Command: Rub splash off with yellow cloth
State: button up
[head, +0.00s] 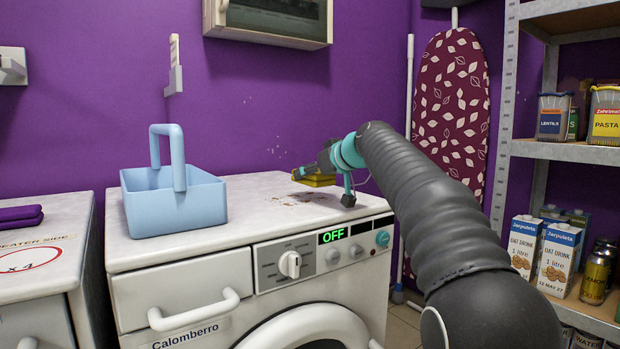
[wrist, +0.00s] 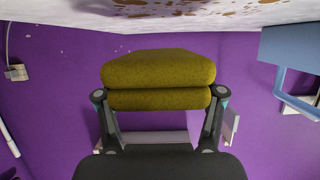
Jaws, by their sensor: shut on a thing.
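The yellow cloth (head: 319,181) is a thick folded pad. My gripper (head: 311,174) is shut on it, above the back part of the washing machine top (head: 258,200). In the wrist view the cloth (wrist: 158,70) sits between both fingers of my gripper (wrist: 160,97), and purple wall shows between it and the white top, so it looks clear of the surface. The splash (head: 312,197) is a patch of brown spots on the top, just below and in front of the cloth. It also shows at the wrist view's top edge (wrist: 170,8). My arm may hide part of it.
A light blue caddy (head: 175,203) with a tall handle stands on the left of the machine top. A breaker box (head: 270,22) hangs on the purple wall. Shelves of food (head: 565,155) stand at the right, beside an ironing board (head: 452,100). The middle of the top is clear.

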jog(key=shift+s+d+r+b, duration=0.1)
jog(key=shift+s+d+b, duration=0.45)
jog(key=shift+s, duration=0.15)
jog(key=shift+s+d+b, duration=0.4)
jog(key=shift+s+b, duration=0.1)
jog(key=shift+s, duration=0.2)
notch_tip(320, 180, up, 6)
jog(key=p, duration=0.5)
jog(key=shift+r+p, duration=0.15)
jog(key=shift+p, duration=0.2)
notch_tip(320, 180, up, 3)
jog(key=p, duration=0.2)
jog(key=shift+p, duration=0.35)
